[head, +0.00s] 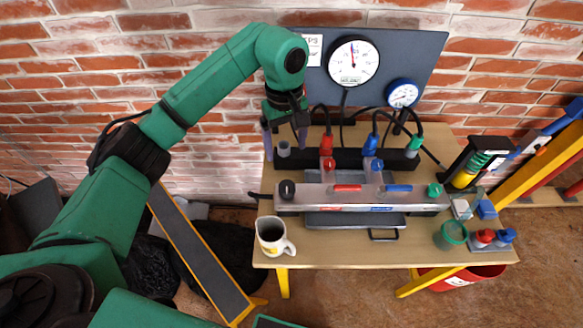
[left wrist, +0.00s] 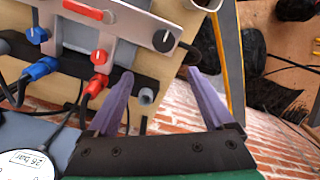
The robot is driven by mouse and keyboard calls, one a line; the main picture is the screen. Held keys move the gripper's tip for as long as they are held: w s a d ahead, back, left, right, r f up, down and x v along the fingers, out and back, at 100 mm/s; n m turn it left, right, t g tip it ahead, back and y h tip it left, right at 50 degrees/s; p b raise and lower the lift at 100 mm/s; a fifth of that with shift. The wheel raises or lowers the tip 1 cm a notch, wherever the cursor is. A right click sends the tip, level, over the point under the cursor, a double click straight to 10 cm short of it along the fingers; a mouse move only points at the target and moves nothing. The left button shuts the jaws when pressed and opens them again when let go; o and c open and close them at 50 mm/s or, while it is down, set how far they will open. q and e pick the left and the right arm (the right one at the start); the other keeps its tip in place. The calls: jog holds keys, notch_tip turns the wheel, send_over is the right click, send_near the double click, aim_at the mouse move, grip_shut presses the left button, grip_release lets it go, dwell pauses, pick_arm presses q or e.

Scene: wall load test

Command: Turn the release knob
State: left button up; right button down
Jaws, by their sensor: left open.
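A grey manifold (head: 318,198) lies along the bench. A black round knob (head: 287,189) sits on its left end; in the left wrist view this knob (left wrist: 163,41) shows a white pointer line. I cannot tell for sure that it is the release knob. Smaller red (head: 329,164), blue (head: 376,165) and green (head: 434,190) knobs are also there. My left gripper (head: 285,152) hangs behind the black knob, near the back edge of the bench. In the left wrist view its purple fingers (left wrist: 160,73) are apart and empty, not touching the black knob. My right gripper is not in view.
A small grey socket (head: 284,148) is close to my left fingers. Red, blue and green plugs with hoses stand behind the manifold, below a gauge panel (head: 415,57). A mug (head: 271,236) stands at the front left, and a green cup (head: 452,235) at the right.

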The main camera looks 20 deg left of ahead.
aim_at(286, 186)
pick_arm(q)
jog(key=s+f, duration=0.1)
jog(key=s+f+p, duration=0.1)
jog(key=f, duration=0.1)
jog(key=s+f, duration=0.1)
jog(key=f, duration=0.1)
jog(key=shift+s+d+p, duration=0.1)
jog(key=shift+d+p, duration=0.05)
jog(key=shift+p, duration=0.25)
jog(key=f, duration=0.2)
jog(key=w+f+p, duration=0.1)
jog(key=f, duration=0.1)
jog(key=shift+w+f, duration=0.15)
jog(key=shift+f, duration=0.2)
notch_tip(286, 186, down, 3)
jog(key=shift+w+r, duration=0.15)
jog(key=shift+r, duration=0.05)
jog(key=shift+f, duration=0.1)
jog(key=shift+s, duration=0.2)
jog(key=c, duration=0.3)
jog(key=shift+w, duration=0.1)
jog(key=c, duration=1.1)
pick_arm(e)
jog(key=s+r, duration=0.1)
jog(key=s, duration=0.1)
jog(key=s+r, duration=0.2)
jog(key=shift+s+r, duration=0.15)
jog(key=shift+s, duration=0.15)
